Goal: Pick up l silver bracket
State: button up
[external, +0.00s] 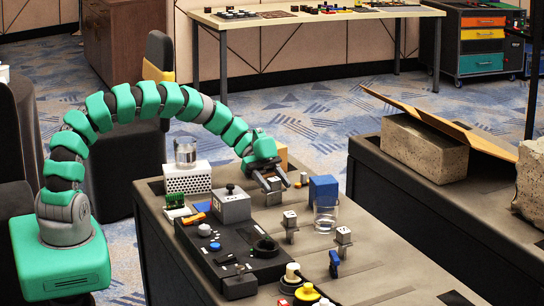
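My gripper (274,179) is at the end of the green arm, pointing down over the far part of the dark workbench. Its fingers are on either side of a small silver piece with a pale marked top (273,187). I cannot tell whether they touch it. Two similar small silver pieces stand on the bench nearer the camera, one left (290,222) and one right (343,237). At this size I cannot tell which of them is the L silver bracket.
A blue block (323,188) and a clear glass (325,216) stand right of my gripper. A grey box with a knob (231,204) and a black control panel (236,246) lie left and nearer. A white perforated box (187,178) stands at the left edge.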

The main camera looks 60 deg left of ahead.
jog(key=c, duration=1)
jog(key=shift+r, duration=0.1)
